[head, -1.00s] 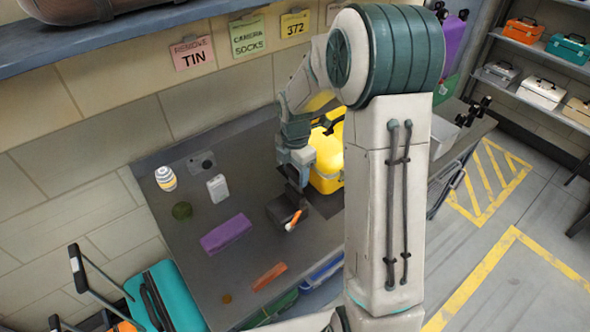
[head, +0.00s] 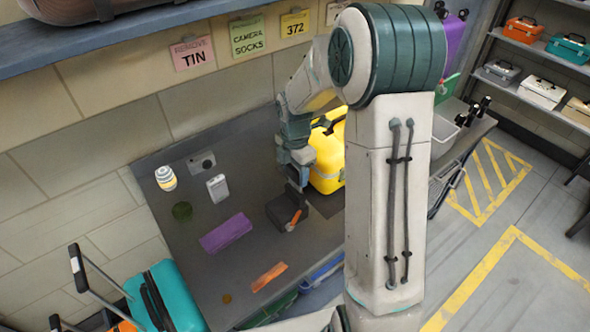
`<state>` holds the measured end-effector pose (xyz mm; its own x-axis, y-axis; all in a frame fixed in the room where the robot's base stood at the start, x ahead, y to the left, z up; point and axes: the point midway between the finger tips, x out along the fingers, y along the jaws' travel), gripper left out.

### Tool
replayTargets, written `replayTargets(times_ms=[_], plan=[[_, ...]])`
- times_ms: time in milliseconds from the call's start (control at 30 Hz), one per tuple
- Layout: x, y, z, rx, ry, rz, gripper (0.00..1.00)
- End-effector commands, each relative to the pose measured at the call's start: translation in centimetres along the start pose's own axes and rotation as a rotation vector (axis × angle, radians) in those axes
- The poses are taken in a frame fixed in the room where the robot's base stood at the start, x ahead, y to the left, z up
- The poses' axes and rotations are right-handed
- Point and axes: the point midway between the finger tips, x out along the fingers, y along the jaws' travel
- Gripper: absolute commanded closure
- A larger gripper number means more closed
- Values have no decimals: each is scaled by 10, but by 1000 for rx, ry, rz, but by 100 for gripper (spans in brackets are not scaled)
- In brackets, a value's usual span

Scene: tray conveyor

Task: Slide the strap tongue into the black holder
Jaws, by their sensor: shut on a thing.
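The black holder (head: 280,208) is a dark block on the grey table, below my gripper in the picture. The orange strap tongue (head: 293,222) shows at the holder's right side, close against it. Whether its end is inside the holder or only beside it, I cannot tell. My gripper (head: 300,188) points down just above the holder and is shut on the strap tongue. The fingertips are small and partly hidden, so the grip itself is hard to see.
A yellow case (head: 328,160) stands right behind my gripper. The table's left part has free room.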

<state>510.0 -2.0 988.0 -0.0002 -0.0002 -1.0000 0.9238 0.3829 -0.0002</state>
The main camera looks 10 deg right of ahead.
Motion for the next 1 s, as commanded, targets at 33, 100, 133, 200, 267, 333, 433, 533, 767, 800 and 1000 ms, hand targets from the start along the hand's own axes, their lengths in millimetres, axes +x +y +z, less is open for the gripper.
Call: replayTargets(times_ms=[33, 100, 133, 200, 267, 333, 433, 533, 767, 800, 1000], plan=[[0, 0, 0, 0, 0, 0, 68], [0, 0, 0, 0, 0, 0, 68], [0, 0, 0, 0, 0, 0, 68], [0, 0, 0, 0, 0, 0, 68], [0, 0, 0, 0, 0, 0, 68], [0, 0, 0, 0, 0, 0, 68], [2, 0, 0, 0, 0, 0, 68], [4, 0, 0, 0, 0, 0, 68], [10, 0, 0, 1, 0, 0, 68], [11, 0, 0, 1, 0, 0, 68], [16, 0, 0, 1, 0, 0, 68]])
